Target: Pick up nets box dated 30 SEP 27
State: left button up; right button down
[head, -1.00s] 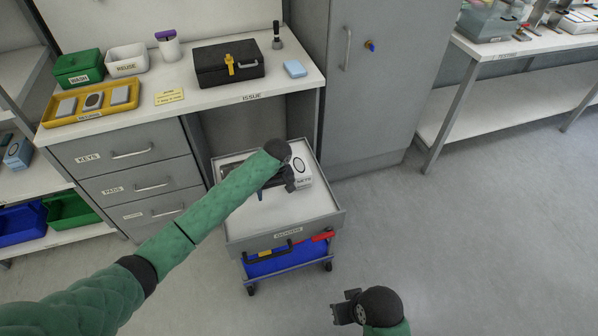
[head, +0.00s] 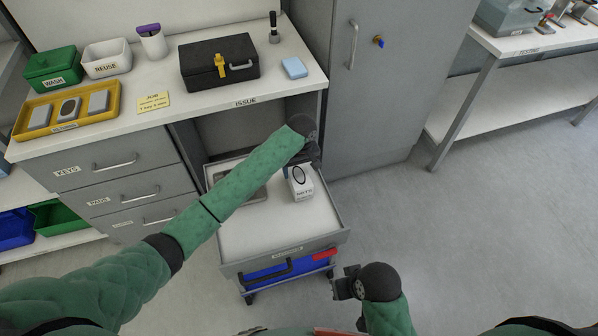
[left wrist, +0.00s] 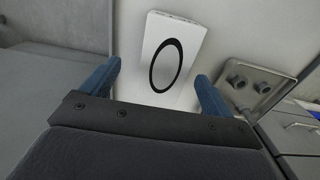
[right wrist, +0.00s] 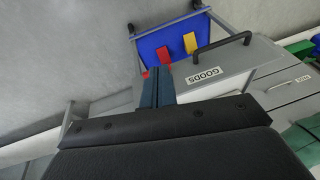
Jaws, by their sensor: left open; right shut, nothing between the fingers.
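A white box with a black oval ring (head: 301,183) stands in the grey GOODS tray of the cart (head: 262,222). Small print shows on its front, too small to read as a date. In the left wrist view the same box (left wrist: 172,62) lies ahead, between the spread blue fingers, and neither finger visibly grips it. My left gripper (head: 300,166) is open, above and just behind the box in the head view. My right gripper (head: 340,284) is shut and empty, in front of the cart; its blue fingers (right wrist: 157,88) are together in the right wrist view.
A grey metal tray with round parts (left wrist: 252,82) lies beside the box in the cart. The desk (head: 200,105) stands behind, holding a black case (head: 219,62) and a yellow tray (head: 68,108). A grey cabinet (head: 375,90) is close on the right. Floor to the right is clear.

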aim_at(299, 175)
pick_arm(q)
jog(key=shift+w+f, duration=0.1)
jog(key=shift+f, duration=0.75)
jog(key=f, duration=0.3)
jog(key=f+p, duration=0.1)
jog(key=shift+a+f, duration=0.35)
jog(key=shift+a, duration=0.05)
jog(key=shift+f, duration=0.55)
jog(key=c, duration=1.1)
pick_arm(e)
jog(key=shift+s+d+r+h, duration=0.3)
jog(key=shift+d+r, duration=0.5)
jog(key=shift+r, duration=0.1)
pick_arm(q)
jog(key=shift+r, duration=0.1)
